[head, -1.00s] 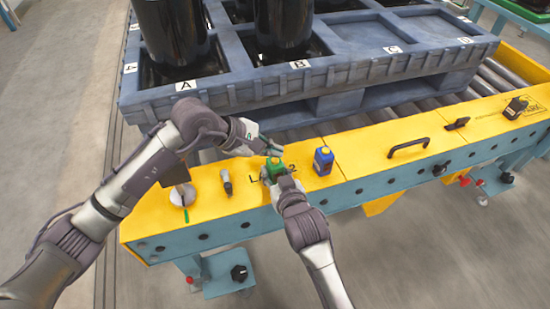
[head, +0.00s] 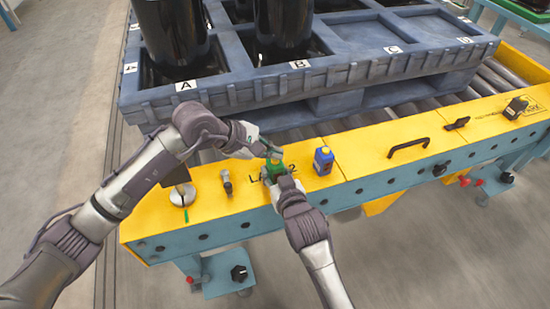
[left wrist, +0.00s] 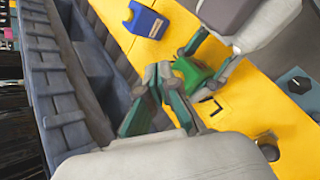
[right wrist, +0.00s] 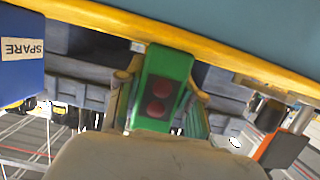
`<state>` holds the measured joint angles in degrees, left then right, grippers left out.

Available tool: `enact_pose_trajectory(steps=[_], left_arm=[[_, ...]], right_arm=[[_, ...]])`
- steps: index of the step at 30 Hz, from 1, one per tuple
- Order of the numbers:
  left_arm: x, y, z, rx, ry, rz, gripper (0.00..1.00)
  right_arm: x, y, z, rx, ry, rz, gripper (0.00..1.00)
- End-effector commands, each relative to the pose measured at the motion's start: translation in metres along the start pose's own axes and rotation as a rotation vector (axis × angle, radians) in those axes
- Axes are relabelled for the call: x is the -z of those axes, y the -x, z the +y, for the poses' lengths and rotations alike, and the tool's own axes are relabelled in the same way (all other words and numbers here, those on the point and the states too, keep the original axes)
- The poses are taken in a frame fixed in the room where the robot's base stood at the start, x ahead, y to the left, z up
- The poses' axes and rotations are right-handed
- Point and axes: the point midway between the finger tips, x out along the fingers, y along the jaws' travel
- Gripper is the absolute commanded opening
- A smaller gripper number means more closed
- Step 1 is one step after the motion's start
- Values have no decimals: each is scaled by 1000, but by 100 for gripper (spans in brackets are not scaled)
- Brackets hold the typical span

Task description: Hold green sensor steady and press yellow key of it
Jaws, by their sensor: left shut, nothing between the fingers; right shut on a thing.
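The green sensor (head: 276,168) stands on the yellow top of the conveyor's side beam. My right gripper (head: 272,176) is shut on it from the front. In the right wrist view the green sensor (right wrist: 160,88) sits between the fingers, with two round red spots facing the camera. My left gripper (head: 274,153) is shut and empty, close above and behind the sensor. In the left wrist view its closed fingertips (left wrist: 160,70) are beside the green sensor (left wrist: 192,74). A small yellow spot, seemingly the key, shows on the sensor's top in the head view; whether the fingertips touch it cannot be told.
A blue sensor (head: 323,161) stands just right of the green one. A metal fitting (head: 227,183) and a round plate (head: 182,195) are to the left. A black handle (head: 408,150) is farther right. The blue pallet (head: 230,95) with black cylinders lies behind.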

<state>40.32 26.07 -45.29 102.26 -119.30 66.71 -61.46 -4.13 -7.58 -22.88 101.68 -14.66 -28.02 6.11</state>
Motion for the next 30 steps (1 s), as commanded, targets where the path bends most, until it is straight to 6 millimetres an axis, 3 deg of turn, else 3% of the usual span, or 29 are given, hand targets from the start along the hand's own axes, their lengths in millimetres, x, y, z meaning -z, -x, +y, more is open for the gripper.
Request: enact_pose_trajectory(steps=[30], left_arm=[[5, -6, -5, 2, 1, 2, 0]], right_arm=[[0, 0, 0, 0, 0, 0, 0]])
